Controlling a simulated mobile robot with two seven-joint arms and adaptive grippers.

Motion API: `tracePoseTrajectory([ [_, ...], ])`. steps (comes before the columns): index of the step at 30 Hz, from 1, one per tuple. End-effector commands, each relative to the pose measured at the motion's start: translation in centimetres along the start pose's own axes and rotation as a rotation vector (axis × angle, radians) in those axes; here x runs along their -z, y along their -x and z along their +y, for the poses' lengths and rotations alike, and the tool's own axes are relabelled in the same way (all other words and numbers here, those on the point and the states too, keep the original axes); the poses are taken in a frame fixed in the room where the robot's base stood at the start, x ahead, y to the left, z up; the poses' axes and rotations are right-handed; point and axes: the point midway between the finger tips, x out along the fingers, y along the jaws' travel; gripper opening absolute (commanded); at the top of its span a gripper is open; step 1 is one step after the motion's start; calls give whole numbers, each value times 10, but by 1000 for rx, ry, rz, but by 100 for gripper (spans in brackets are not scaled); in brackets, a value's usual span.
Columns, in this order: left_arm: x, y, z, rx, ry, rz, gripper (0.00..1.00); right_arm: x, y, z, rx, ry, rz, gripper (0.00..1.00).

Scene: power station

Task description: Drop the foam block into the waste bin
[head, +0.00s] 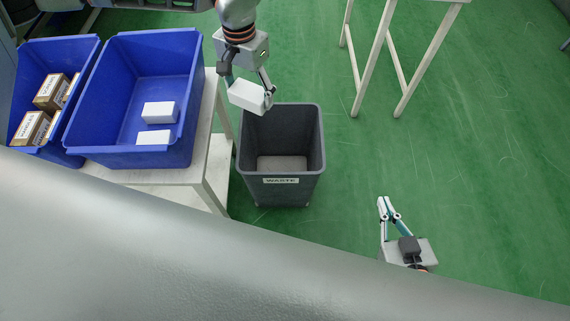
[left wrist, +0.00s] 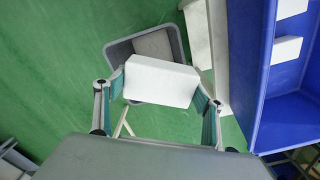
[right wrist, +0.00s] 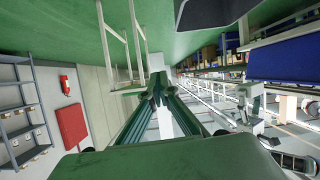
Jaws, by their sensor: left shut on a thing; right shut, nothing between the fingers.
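A white foam block (head: 247,95) is held between the fingers of my left gripper (head: 250,90). It also shows in the left wrist view (left wrist: 160,81), between both fingers. The dark grey waste bin (head: 281,185), labelled WASTE, stands on the floor. In the head view the block appears just beyond the bin's upper left rim; in the left wrist view it overlaps the bin's (left wrist: 175,33) opening. The visible bin floor looks empty. My right gripper (head: 384,200) is shut and empty, to the right of the bin and nearer the picture's bottom.
A large blue crate (head: 125,155) with two white blocks (head: 159,112) stands on a pale table (head: 205,160) left of the bin. A smaller blue crate (head: 22,90) holds brown boxes. A pale-legged table (head: 375,55) stands at upper right. Green floor is open on the right.

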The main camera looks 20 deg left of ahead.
Motion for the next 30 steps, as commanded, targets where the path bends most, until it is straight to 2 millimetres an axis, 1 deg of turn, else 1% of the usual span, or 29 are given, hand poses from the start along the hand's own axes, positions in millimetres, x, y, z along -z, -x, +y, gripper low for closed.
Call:
tracePoseTrajectory([
  [1, 10, -37, 0, -5, -22, -27, 60, -25, -5, -8, 12, -20, -20, 0],
  [5, 39, -74, 1, -9, -87, -33, 60, -39, -11, -18, 29, -56, -17, 0],
  [8, 59, -109, 1, -10, -137, -36, 60, -52, -14, -26, 41, -88, -24, 0],
  [9, 66, -123, 2, -11, -156, -38, 60, -57, -15, -28, 46, -101, -29, 0],
  [12, 83, -155, 3, -11, -201, -35, 60, -68, -18, -34, 55, -133, -38, 0],
  [15, 96, -178, 4, -9, -236, -29, 60, -75, -20, -36, 60, -159, -44, 0],
  [18, 106, -192, 5, -7, -265, -19, 60, -76, -21, -38, 62, -176, -44, 0],
  [22, 115, -196, 6, -3, -283, -6, 60, -74, -22, -38, 63, -187, -36, 0],
  [26, 118, -199, 6, -1, -288, 0, 60, -72, -22, -39, 66, -200, -31, 0],
  [30, 118, -212, 6, -2, -287, -1, 60, -74, -23, -44, 72, -234, -29, 0],
])
